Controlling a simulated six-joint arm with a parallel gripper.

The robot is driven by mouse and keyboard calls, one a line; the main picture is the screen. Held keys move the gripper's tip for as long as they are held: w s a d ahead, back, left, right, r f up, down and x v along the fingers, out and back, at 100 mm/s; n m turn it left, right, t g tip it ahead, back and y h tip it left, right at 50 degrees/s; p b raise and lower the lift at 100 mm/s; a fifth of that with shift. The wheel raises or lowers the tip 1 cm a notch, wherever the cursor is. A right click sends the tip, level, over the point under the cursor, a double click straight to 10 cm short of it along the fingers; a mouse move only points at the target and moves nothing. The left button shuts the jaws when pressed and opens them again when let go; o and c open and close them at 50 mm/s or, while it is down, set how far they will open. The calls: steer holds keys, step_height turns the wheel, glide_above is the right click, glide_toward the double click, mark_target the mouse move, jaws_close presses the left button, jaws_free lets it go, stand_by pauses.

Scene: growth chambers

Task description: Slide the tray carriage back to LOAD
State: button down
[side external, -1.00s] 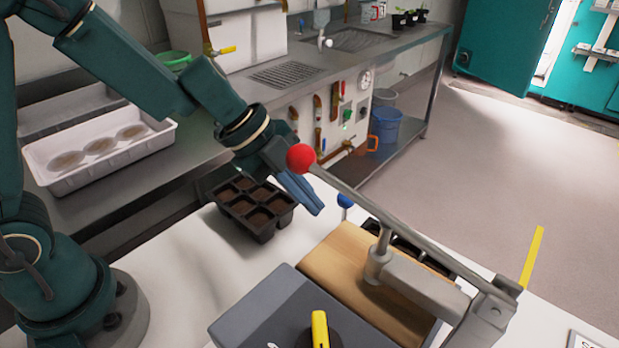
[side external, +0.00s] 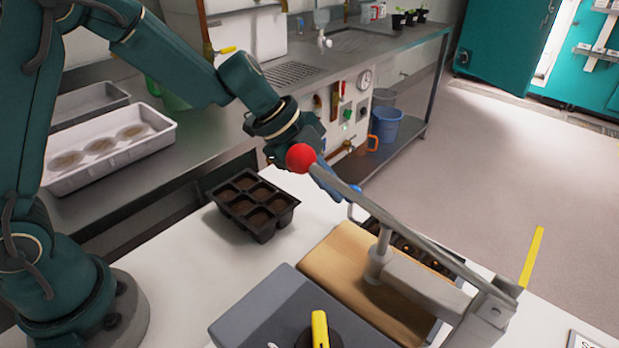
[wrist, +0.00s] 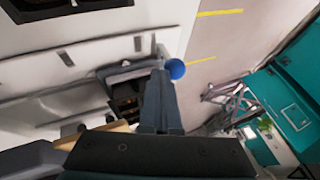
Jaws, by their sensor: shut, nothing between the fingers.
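The tray carriage's blue knob (side external: 355,188) stands just beyond my fingertips, on a thin grey handle. It also shows in the wrist view (wrist: 175,69), close beside the fingertips; I cannot tell whether they touch. The carriage's dark tray (side external: 412,246) is partly hidden behind the wooden block and grey lever; a piece of it shows in the wrist view (wrist: 124,103). My gripper (side external: 332,186) is shut and empty, pointing down to the right, partly behind the red ball. In the wrist view its fingers (wrist: 160,80) are together. No LOAD mark is readable.
A red-ball lever (side external: 301,157) crosses in front of my gripper, above the wooden block (side external: 345,272). A black cell tray (side external: 254,204) sits on the white bench to the left. A grey box with a yellow-handled knob (side external: 320,328) is in front.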

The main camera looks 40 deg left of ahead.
steer(key=shift+w, duration=1.75)
steer(key=shift+s, duration=0.1)
